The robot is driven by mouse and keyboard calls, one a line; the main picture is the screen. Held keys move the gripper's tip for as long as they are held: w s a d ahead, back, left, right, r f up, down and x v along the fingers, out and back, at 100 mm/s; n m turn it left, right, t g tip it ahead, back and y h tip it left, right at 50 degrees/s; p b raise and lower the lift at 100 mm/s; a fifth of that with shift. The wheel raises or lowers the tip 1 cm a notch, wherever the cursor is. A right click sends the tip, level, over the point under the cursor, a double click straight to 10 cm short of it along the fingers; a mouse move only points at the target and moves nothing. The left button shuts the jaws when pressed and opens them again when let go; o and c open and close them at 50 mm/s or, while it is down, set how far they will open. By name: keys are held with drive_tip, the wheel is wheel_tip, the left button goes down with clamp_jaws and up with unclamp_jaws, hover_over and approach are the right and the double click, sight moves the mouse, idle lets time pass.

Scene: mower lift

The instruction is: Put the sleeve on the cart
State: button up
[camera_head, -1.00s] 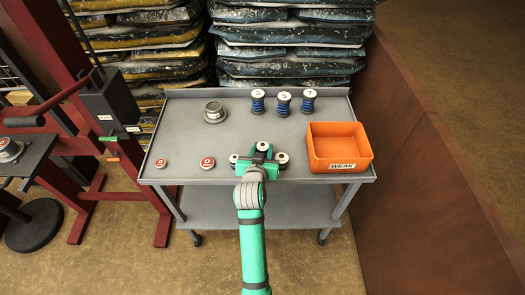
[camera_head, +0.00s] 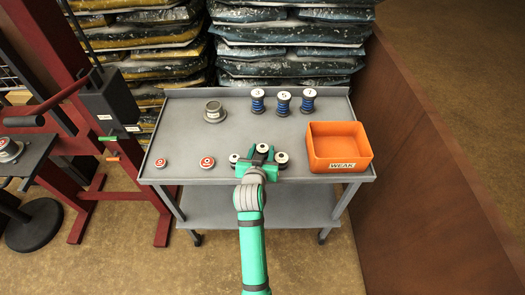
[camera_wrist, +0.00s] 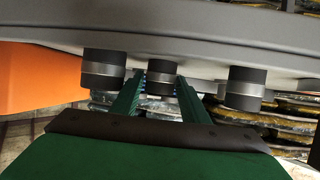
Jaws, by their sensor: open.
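Three short dark cylinders with grey bands and pale tops stand on the grey cart (camera_head: 225,140) near its front edge: a left one (camera_head: 234,158), a middle one (camera_head: 262,148) and a right one (camera_head: 282,158). I take the middle one for the sleeve, but no label confirms this. In the wrist view, which is upside down, the middle cylinder (camera_wrist: 161,78) is between the open fingers of my gripper (camera_wrist: 160,97). The other two stand outside the fingers. In the head view my gripper (camera_head: 261,160) partly hides the middle cylinder. I cannot tell whether the fingers touch it.
An orange bin (camera_head: 338,165) marked WEAK stands at the cart's right. Three blue springs (camera_head: 283,103) and a flanged metal part (camera_head: 214,112) stand behind. Two red-topped discs, one here (camera_head: 207,162), lie at left front. A red frame (camera_head: 80,190) stands left of the cart.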

drive_tip(key=v, duration=1.2)
drive_tip(key=s+f+n+y, duration=0.1)
drive_tip(key=s+f, duration=0.4)
drive_tip(key=s, duration=0.3)
drive_tip(key=s+f+n+y, duration=0.1)
drive_tip(key=s+f, duration=0.3)
drive_tip(key=s, duration=0.4)
drive_tip(key=s+r+t, duration=0.1)
drive_tip(key=s+r, duration=0.1)
drive_tip(key=s, duration=0.7)
drive_tip(key=s+d+r+t, duration=0.1)
drive_tip(key=s, duration=0.9)
drive_tip(key=shift+s+r, duration=0.3)
drive_tip(key=shift+r, duration=0.1)
